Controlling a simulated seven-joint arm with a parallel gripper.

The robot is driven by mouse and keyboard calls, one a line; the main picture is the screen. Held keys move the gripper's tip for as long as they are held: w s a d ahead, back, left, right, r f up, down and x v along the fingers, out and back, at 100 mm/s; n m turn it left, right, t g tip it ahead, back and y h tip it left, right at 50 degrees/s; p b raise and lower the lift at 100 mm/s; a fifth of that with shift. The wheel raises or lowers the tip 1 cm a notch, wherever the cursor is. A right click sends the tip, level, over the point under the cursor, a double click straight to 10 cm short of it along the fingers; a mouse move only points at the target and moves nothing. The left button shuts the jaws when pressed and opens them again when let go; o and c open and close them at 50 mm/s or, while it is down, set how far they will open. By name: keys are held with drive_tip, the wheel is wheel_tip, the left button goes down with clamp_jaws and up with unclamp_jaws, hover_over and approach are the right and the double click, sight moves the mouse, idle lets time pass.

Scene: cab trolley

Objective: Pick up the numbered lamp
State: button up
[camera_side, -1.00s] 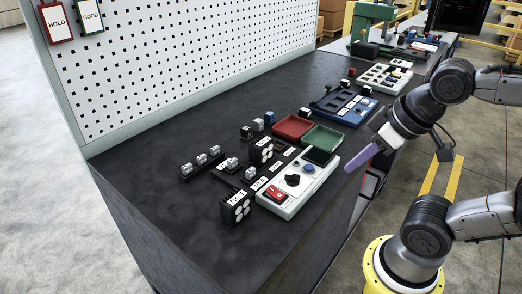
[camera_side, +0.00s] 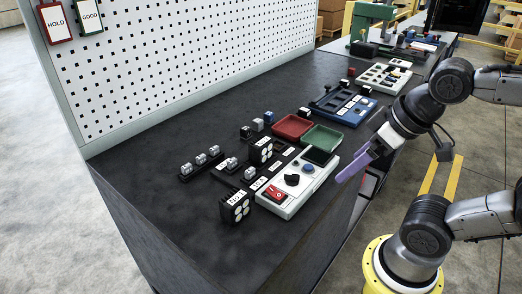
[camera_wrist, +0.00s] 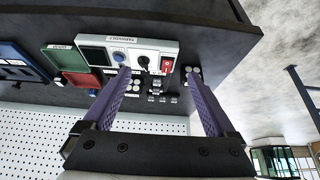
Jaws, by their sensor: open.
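My gripper (camera_side: 355,165) has purple fingers and is open and empty, off the right edge of the bench beside the white control box. In the wrist view the fingers of my gripper (camera_wrist: 158,75) stand wide apart, with the bench beyond them. A black block (camera_side: 235,207) with white round faces and a label stands at the near end of the box. A similar black block (camera_side: 260,151) stands farther back. Small grey pieces (camera_side: 200,159) sit on a dark rack at the left. No number is legible, so I cannot tell which is the numbered lamp.
The white control box (camera_side: 311,179) has a red switch, a black knob and a blue button. A red tray (camera_side: 291,117) and a green tray (camera_side: 339,138) lie behind it. A blue fixture (camera_side: 352,113) is farther along. The pegboard (camera_side: 180,50) walls the far side. The near-left bench is clear.

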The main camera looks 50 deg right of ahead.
drive_tip(key=w+d+r+m+g, duration=0.2)
drive_tip(key=w+r+m, duration=0.7)
drive_tip(key=w+m, duration=0.4)
drive_tip(key=m+g, duration=0.3)
drive_tip(key=m, duration=0.2)
hover_over(262, 141)
wheel_tip(262, 141, down, 8)
drive_tip(key=shift+g, duration=0.3)
wheel_tip(262, 141, down, 11)
drive_tip(key=shift+d+r, duration=0.1)
drive_tip(key=shift+r, duration=0.05)
drive_tip(key=shift+w+f, duration=0.15)
drive_tip(key=shift+f, duration=1.45)
drive_tip(key=shift+w+f, duration=0.1)
drive_tip(key=shift+f, duration=1.5)
